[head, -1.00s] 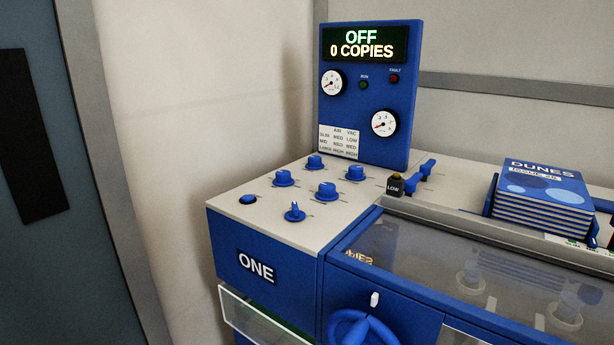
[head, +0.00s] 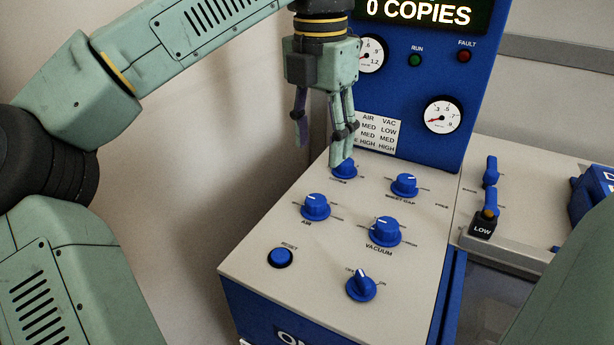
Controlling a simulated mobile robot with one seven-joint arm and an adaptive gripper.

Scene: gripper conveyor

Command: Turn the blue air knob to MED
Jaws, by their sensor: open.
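The blue air knob (head: 315,207) sits on the light top of the machine's control panel, with "AIR" printed below it. A white pointer line shows on its top. The small marks around it are too small to read. My gripper (head: 322,155) points down above and behind the air knob, apart from it, its fingers spread and empty. One fingertip overlaps the rear blue knob (head: 344,170) in the picture and partly hides it. I cannot tell whether they touch.
Near the air knob are the blue vacuum knob (head: 385,232), another blue knob (head: 404,186), the reset button (head: 281,257) and a selector switch (head: 361,286). The upright blue display panel (head: 420,90) stands behind, with gauges and a settings chart (head: 378,134).

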